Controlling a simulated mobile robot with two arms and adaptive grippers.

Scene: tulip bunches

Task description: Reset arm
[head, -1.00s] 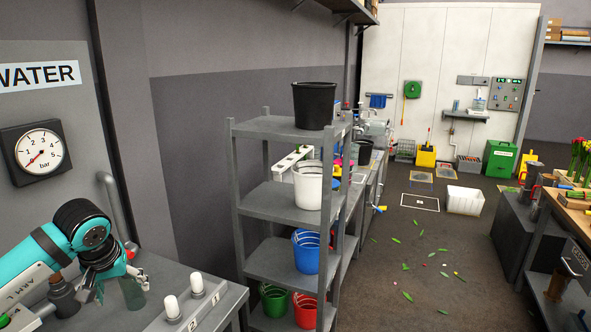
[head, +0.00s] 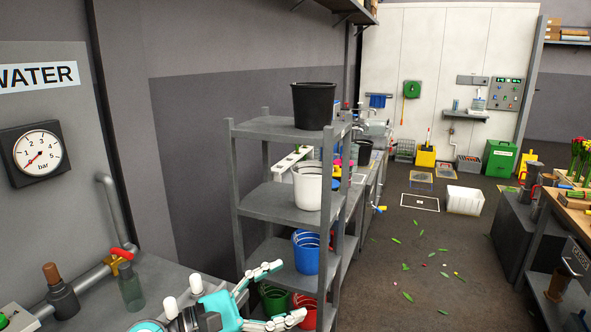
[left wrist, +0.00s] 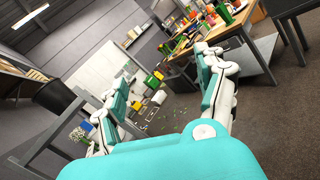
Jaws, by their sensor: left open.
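My left gripper (head: 290,290) is at the bottom middle of the head view, pointing right. Its two white and teal fingers are spread apart, with nothing between them. In the picture it covers part of the lower shelf and its buckets; I cannot tell the distance between them. In the left wrist view the open fingers of the left gripper (left wrist: 160,70) frame the far room and floor. My right gripper is in neither view.
The grey shelf rack (head: 272,204) holds a black bucket (head: 314,106), a white bucket (head: 308,188) and a blue bucket (head: 306,252). Open floor (head: 385,285) lies right of the rack.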

